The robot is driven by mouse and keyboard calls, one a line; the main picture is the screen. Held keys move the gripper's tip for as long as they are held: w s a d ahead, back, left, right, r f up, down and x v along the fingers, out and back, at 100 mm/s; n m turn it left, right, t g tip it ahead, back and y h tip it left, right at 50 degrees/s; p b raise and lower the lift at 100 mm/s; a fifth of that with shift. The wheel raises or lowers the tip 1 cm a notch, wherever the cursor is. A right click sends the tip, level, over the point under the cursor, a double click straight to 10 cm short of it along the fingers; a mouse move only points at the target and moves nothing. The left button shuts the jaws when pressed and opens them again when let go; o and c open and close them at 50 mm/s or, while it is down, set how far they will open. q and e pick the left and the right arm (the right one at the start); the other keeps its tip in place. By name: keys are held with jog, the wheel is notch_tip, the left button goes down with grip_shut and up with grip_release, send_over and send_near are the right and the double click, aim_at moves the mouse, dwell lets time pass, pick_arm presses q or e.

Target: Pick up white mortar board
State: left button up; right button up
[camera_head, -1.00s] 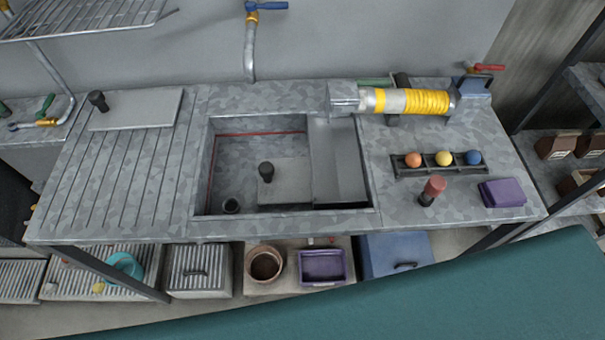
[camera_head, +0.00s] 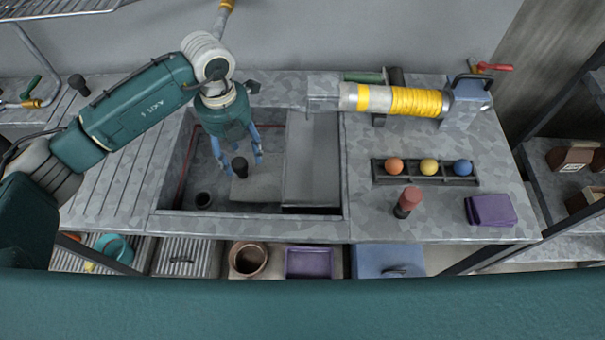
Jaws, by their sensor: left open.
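A pale board (camera_head: 262,187) with an upright black knob (camera_head: 240,167) lies in the sink basin, and its left part is near my gripper. My left gripper (camera_head: 239,164) reaches down into the basin from above. Its blue fingers are open, one on each side of the knob in the picture; I cannot tell whether they touch it. Another black knob (camera_head: 78,84) stands at the left of the counter, where its pale board is largely hidden behind my left arm. My right gripper is not in view.
The basin rim (camera_head: 250,226) surrounds the board, with a grey sloped panel (camera_head: 312,165) on its right. A yellow-ribbed cylinder (camera_head: 400,101), a rack of coloured balls (camera_head: 427,181), a red-topped object (camera_head: 407,201) and a purple block (camera_head: 490,210) occupy the right counter.

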aim_at(237, 163)
pick_arm(q)
jog(key=shift+w+a+f, duration=0.15)
jog(key=shift+a+f, duration=0.3)
jog(key=shift+f, duration=0.25)
jog(key=f+p, duration=0.1)
jog(key=f, duration=0.1)
jog(key=shift+w+a+f+p, duration=0.1)
jog(key=shift+a+f+p, duration=0.2)
jog(key=shift+f+p, duration=0.1)
jog(key=f, duration=0.3)
jog(key=shift+w+d+f+p, duration=0.15)
jog(key=shift+d+f+p, duration=0.05)
jog(key=shift+p, duration=0.15)
jog(key=shift+f, duration=0.15)
jog(key=c, duration=1.2)
grip_shut()
jog(key=shift+w, duration=0.1)
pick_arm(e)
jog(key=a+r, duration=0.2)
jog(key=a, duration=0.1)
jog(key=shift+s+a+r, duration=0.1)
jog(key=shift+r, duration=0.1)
